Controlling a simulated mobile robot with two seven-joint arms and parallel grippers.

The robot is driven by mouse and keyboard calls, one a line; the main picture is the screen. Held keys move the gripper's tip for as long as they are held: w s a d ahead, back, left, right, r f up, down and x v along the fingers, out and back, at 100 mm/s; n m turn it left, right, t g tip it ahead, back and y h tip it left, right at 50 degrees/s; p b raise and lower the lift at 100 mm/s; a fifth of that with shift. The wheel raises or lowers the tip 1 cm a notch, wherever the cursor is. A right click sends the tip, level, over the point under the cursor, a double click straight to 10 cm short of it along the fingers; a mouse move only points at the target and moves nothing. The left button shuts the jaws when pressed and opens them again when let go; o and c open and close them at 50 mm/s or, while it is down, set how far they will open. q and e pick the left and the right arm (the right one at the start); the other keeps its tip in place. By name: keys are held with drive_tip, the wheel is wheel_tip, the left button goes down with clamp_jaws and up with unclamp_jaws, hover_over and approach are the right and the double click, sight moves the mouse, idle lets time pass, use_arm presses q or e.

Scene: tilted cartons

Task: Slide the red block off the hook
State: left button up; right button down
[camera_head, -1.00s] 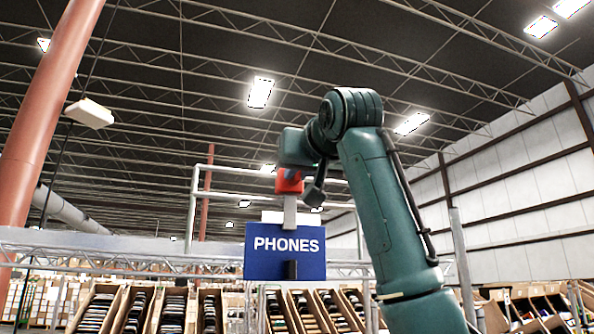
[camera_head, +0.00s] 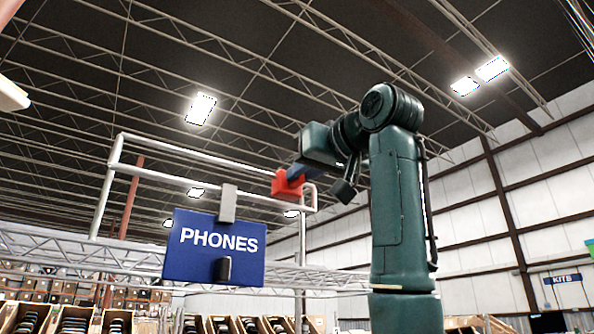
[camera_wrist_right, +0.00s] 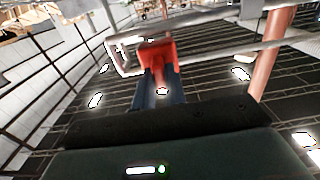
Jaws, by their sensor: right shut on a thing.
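The red block (camera_head: 287,186) is high up, beside the end of a white pipe rail that bends round like a hook (camera_head: 312,196). My right gripper (camera_head: 294,174) comes from the right and is shut on the block. In the right wrist view the red block (camera_wrist_right: 157,54) sits between the dark blue fingers (camera_wrist_right: 158,80), with the bent pipe (camera_wrist_right: 122,52) to its left. I cannot tell whether the block is still around the pipe or only in front of it. My left gripper is not in view.
A blue PHONES sign (camera_head: 208,247) hangs below the rail from a grey hanger (camera_head: 228,204), left of the block. A truss (camera_head: 60,247) runs behind it. Cartons (camera_head: 75,318) stand in tilted rows below. The air between the sign and my arm looks open.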

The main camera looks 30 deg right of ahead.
drive_tip(key=c, duration=1.5)
unclamp_jaws()
drive_tip(key=shift+d, duration=0.3)
drive_tip(key=shift+o, duration=0.3)
drive_tip(key=shift+a, duration=0.1)
use_arm(q)
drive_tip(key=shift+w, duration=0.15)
drive_tip(key=b, duration=0.2)
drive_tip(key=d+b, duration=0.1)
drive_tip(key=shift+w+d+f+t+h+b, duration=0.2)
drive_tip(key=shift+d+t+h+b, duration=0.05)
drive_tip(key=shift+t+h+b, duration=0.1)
use_arm(e)
drive_tip(key=s, duration=1.3)
drive_tip(key=shift+s+d, duration=0.15)
drive_tip(key=shift+d, duration=0.05)
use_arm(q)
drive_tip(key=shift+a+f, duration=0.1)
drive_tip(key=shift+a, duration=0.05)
